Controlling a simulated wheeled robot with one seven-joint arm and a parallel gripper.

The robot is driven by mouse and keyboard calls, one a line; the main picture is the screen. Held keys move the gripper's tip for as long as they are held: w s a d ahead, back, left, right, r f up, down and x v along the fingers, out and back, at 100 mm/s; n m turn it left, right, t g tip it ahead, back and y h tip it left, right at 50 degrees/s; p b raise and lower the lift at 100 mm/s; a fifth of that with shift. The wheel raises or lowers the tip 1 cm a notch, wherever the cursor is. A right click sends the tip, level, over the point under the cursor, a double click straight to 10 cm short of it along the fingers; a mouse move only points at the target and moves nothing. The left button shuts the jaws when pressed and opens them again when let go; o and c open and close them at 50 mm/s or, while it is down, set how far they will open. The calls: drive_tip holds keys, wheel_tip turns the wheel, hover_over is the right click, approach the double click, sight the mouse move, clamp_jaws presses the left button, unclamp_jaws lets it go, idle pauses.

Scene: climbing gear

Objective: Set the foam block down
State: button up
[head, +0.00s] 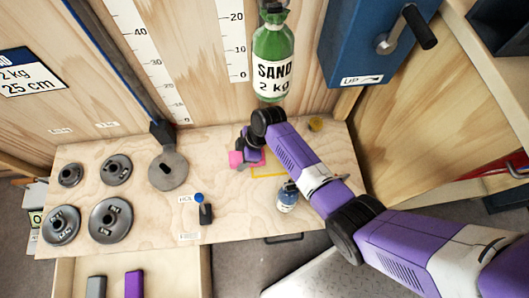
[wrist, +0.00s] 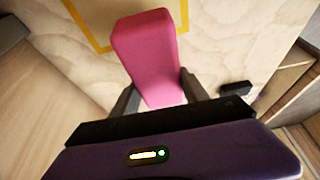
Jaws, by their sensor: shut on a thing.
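The pink foam block (wrist: 148,55) is between the two fingers of my gripper (wrist: 155,95) in the wrist view. The fingers are shut on its near end. In the head view the pink block (head: 237,159) shows at the left of my gripper (head: 250,160), partly hidden by it, over the wooden tabletop (head: 130,215). A yellow outlined rectangle (head: 268,175) is marked on the table just to the right of the block. Part of the outline also shows beyond the block in the wrist view (wrist: 88,35). I cannot tell whether the block touches the table.
A bottle (head: 287,196) stands beside my arm, near the outline. A green sand bottle (head: 273,55) hangs above the table's back. Several weight plates (head: 110,220), a grey disc (head: 168,170) and a blue-knobbed lever (head: 205,210) are to the left. A yellow item (head: 315,124) lies back right.

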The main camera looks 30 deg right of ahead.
drive_tip(key=d, duration=0.2)
drive_tip(key=s+d, duration=0.1)
drive_tip(key=d, duration=0.4)
drive_tip(key=shift+s+d, duration=0.1)
drive_tip(key=shift+s, duration=0.05)
drive_tip(key=f+b, duration=0.1)
drive_tip(key=d+f+b, duration=0.1)
drive_tip(key=f, duration=0.1)
drive_tip(key=shift+s, duration=0.15)
drive_tip(key=shift+f, duration=0.25)
drive_tip(key=shift+f, duration=0.1)
drive_tip(key=o, duration=1.3)
drive_tip(key=shift+o, duration=0.2)
drive_tip(key=shift+r, duration=0.25)
drive_tip(key=p+v, duration=0.4)
drive_tip(key=v, duration=0.7)
drive_tip(key=shift+d+r, duration=0.2)
drive_tip(key=shift+r, duration=0.15)
